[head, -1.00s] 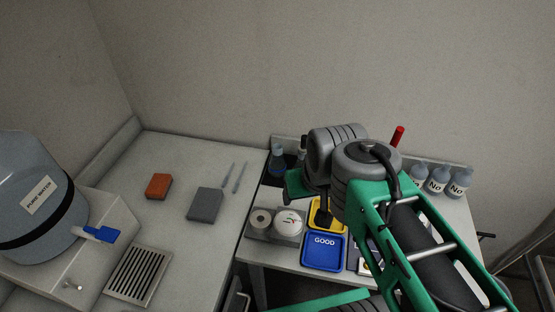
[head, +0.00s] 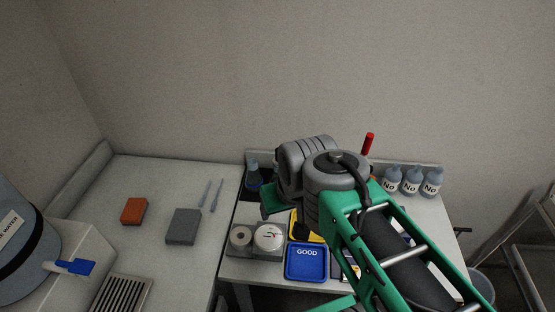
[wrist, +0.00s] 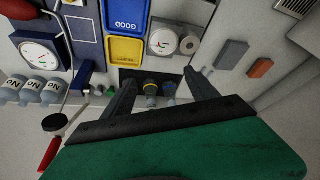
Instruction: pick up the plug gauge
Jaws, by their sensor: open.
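I cannot clearly pick out the plug gauge. A red-handled tool stands upright at the back of the small bench in the head view (head: 368,143); its red handle also shows at the lower left of the wrist view (wrist: 48,153), by a black round part. A small green piece (wrist: 98,90) lies near the bottles in the wrist view, too small to identify. My gripper (wrist: 160,77) is open and empty, its dark fingers spread above a dark area with small capped bottles (wrist: 150,87). In the head view my wrist and arm hide part of the bench.
A blue GOOD tray (head: 306,263) and a yellow tray (wrist: 125,50) lie by a dial gauge (wrist: 163,42) and a grey ring (wrist: 188,44). Several "No" bottles (head: 411,182) stand at right. An orange block (head: 134,210) and grey block (head: 183,227) lie on the left counter.

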